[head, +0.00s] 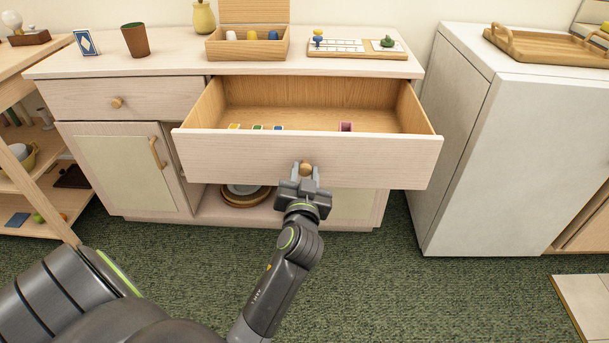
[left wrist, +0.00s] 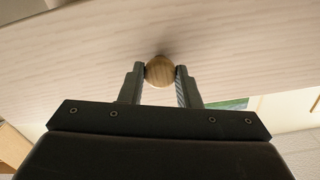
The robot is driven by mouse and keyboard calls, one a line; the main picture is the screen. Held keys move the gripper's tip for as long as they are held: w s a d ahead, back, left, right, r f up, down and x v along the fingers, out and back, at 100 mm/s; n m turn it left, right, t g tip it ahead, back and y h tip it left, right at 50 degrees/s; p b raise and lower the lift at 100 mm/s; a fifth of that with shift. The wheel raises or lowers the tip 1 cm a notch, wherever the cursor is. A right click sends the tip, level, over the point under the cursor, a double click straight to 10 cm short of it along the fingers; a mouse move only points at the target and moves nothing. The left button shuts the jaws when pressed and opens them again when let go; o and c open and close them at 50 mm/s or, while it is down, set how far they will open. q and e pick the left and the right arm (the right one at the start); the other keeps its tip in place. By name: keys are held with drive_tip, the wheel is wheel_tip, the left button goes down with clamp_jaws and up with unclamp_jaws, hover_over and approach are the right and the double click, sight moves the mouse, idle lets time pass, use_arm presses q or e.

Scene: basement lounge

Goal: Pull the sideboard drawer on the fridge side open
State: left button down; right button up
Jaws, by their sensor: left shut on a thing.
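The sideboard (head: 180,66) is pale wood. Its wide right drawer (head: 240,154), on the side of the white fridge (head: 455,130), stands far out from the body with its inside in view. Several small coloured things lie in it, among them a dark pink one (head: 346,127). My left gripper (head: 306,172) is shut on the drawer's round wooden knob (head: 306,168). In the left wrist view the knob (left wrist: 160,71) sits between the two fingers, against the drawer front (left wrist: 90,50). My right gripper is in neither view.
The left drawer (head: 150,98) is closed. Below, a cabinet door (head: 118,165) has a wooden handle, and plates (head: 246,193) sit in the open space beside it. A wooden shelf unit stands at the left. Green carpet (head: 400,290) is clear in front.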

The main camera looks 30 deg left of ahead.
use_arm(q)
drive_tip(key=shift+f, duration=0.15)
drive_tip(key=c, duration=1.5)
unclamp_jaws()
drive_tip(key=o, duration=0.4)
drive_tip(key=shift+s+d, duration=0.15)
drive_tip(key=shift+s, duration=0.05)
drive_tip(key=shift+o, duration=0.2)
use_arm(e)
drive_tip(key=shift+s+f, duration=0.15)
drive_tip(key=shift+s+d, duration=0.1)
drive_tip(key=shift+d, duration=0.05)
